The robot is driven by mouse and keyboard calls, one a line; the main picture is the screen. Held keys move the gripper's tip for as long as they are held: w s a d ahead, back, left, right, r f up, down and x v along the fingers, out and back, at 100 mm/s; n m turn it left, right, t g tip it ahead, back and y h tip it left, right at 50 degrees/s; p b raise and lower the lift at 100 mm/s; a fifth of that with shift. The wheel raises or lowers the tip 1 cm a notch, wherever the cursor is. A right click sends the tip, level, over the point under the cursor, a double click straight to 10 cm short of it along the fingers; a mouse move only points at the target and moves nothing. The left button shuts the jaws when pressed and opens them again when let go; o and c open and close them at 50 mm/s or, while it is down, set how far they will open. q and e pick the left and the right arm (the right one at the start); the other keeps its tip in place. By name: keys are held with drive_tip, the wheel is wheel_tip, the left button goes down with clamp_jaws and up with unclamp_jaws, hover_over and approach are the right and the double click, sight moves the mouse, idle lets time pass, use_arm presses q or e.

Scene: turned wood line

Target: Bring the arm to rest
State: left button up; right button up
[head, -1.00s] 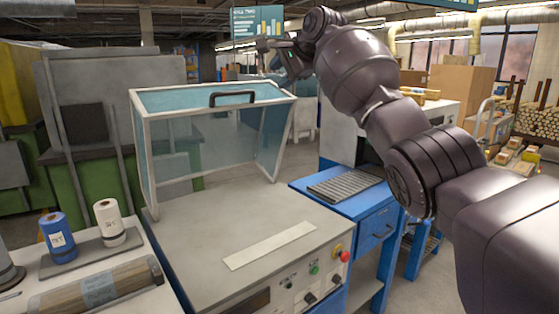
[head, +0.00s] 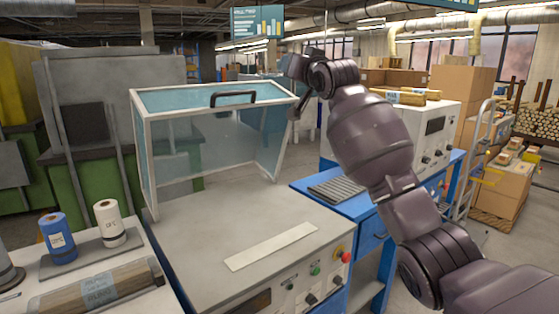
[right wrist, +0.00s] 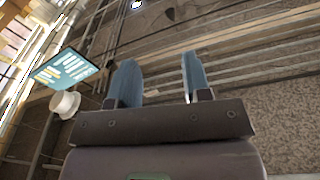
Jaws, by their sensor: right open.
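My right arm comes in from the right of the head view and reaches up and back, its wrist high behind the clear cover's right end. My right gripper (right wrist: 158,60) shows in the right wrist view with two blue fingers spread apart and nothing between them. It faces up toward the ceiling and a hanging screen (right wrist: 66,66). In the head view the gripper end is small and dark, and its fingers cannot be made out clearly. My left gripper is in neither view.
The clear cover (head: 232,99) with a black handle stands raised over the grey machine top (head: 200,235). A blue bench (head: 367,222) stands right of it. Blue and white rolls (head: 57,240) stand at left. Boxes and a trolley are at right.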

drive_tip(key=s+d+f+n+h, duration=0.1)
drive_tip(key=s+d+f, duration=0.35)
drive_tip(key=f, duration=0.75)
drive_tip(key=s+d+f+h, duration=0.1)
drive_tip(key=s+d+f, duration=0.35)
drive_tip(key=f, duration=0.75)
drive_tip(key=s+d+f+n+h, duration=0.15)
drive_tip(key=s+d+f, duration=0.3)
drive_tip(key=f, duration=0.75)
drive_tip(key=s+d+f+m+g+h, duration=0.1)
drive_tip(key=s+d+f+g, duration=0.1)
drive_tip(key=s+f, duration=0.8)
drive_tip(key=s+d+f+m+g+h, duration=0.1)
drive_tip(key=s+d+f, duration=0.4)
drive_tip(key=s+f, duration=0.6)
drive_tip(key=s+d+f+m+g+h, duration=0.1)
drive_tip(key=s+d+f+g+h, duration=0.1)
drive_tip(key=s+f, duration=0.8)
drive_tip(key=s+d+g, duration=0.1)
drive_tip(key=s, duration=0.5)
drive_tip(key=shift+d+f+g, duration=0.2)
drive_tip(key=shift+g, duration=0.1)
